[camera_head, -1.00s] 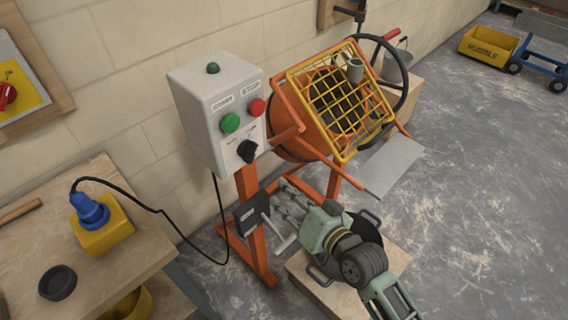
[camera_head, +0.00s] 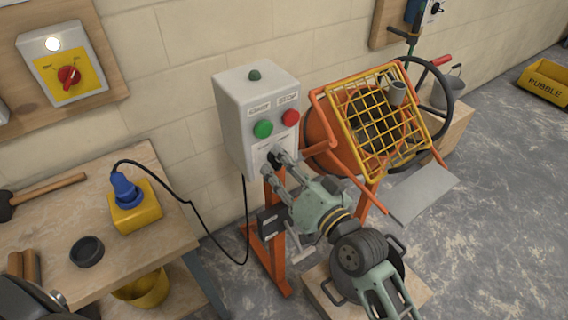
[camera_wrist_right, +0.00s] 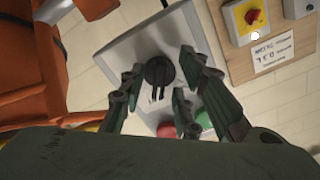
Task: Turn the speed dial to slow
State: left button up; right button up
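The speed dial (camera_wrist_right: 159,72) is a black knob on the front of the grey control box (camera_head: 240,132), below the green and red buttons. In the right wrist view it sits between the two fingers of my right gripper (camera_wrist_right: 158,82), which are apart with a visible gap on each side. In the head view my right gripper (camera_head: 277,172) reaches up to the dial (camera_head: 274,158) and partly hides it. The small lettering around the dial is too small to read.
The green START button (camera_head: 263,128) and red STOP button (camera_head: 290,117) are close above the gripper. The orange mixer with its yellow grid (camera_head: 375,120) stands just right. A black cable (camera_head: 190,205) runs from the box to a blue plug (camera_head: 125,190) on the workbench.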

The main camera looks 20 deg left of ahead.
pick_arm(q)
jog(key=shift+d, duration=0.3)
pick_arm(e)
jog(key=shift+c, duration=0.2)
grip_shut()
jog(key=shift+n, duration=0.3)
pick_arm(q)
jog(key=shift+a+r+p, duration=0.1)
jog(key=shift+r+p, duration=1.05)
pick_arm(e)
jog(key=shift+w+d+n, duration=0.1)
jog(key=shift+n, duration=3.25)
jog(key=shift+w+n, duration=0.1)
jog(key=shift+n, duration=3.25)
